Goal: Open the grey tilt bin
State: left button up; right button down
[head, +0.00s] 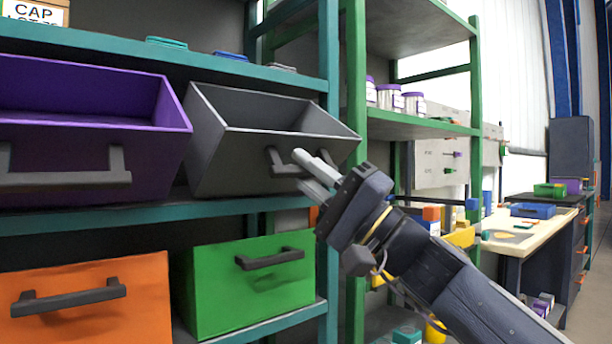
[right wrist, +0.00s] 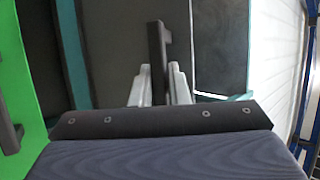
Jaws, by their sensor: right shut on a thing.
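The grey tilt bin (head: 227,155) sits on the middle shelf in the head view, tilted forward with its open top showing an empty-looking inside. Its dark handle (head: 283,165) is on the front face, at the right. My right gripper (head: 312,166) is at this handle, its pale fingers shut on it. In the right wrist view, the handle (right wrist: 157,60) stands upright between the two fingers (right wrist: 160,86), with the grey bin front (right wrist: 116,45) behind it. My left gripper is not in view.
A purple bin (head: 75,150), also tilted open, is left of the grey bin. An orange bin (head: 75,300) and a green bin (head: 225,290) stand closed below. A green shelf post (head: 355,90) rises close to my right gripper. A workbench (head: 520,242) stands at the right.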

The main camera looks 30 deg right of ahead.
jog(key=shift+f, duration=0.15)
jog(key=c, duration=1.4)
grip_release()
jog(key=shift+w, duration=0.1)
jog(key=shift+c, duration=0.2)
jog(key=v, duration=0.8)
jog(key=shift+w, duration=0.1)
